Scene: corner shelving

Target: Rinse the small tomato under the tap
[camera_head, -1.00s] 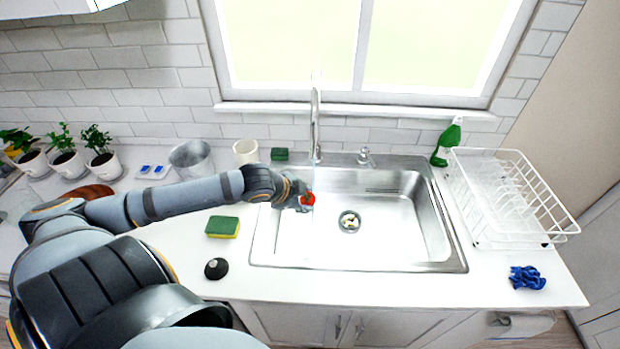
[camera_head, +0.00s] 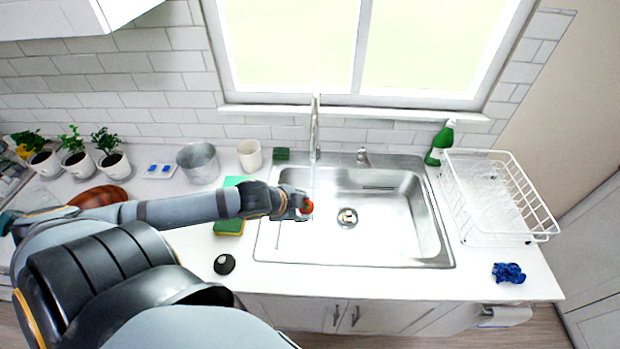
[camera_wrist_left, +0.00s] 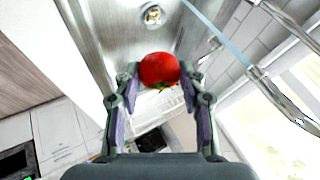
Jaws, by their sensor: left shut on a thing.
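My left gripper (camera_head: 304,207) is shut on the small red tomato (camera_head: 307,206) and holds it over the left part of the steel sink (camera_head: 405,259). In the left wrist view the tomato (camera_wrist_left: 159,69) sits between the two fingertips. The tap (camera_head: 315,128) stands behind the sink. A thin pale blue stream of water (camera_head: 313,178) runs down from it, close by the tomato's right side. In the left wrist view the stream (camera_wrist_left: 218,32) passes apart from the tomato in the picture; I cannot tell whether water touches it. My right gripper is not in view.
A white dish rack (camera_head: 500,238) and green bottle (camera_head: 440,143) stand right of the sink. A blue cloth (camera_head: 508,272) lies in front of the rack. Left are a sponge (camera_head: 229,226), a black round object (camera_head: 224,264), a metal bucket (camera_head: 197,162) and a cup (camera_head: 249,154).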

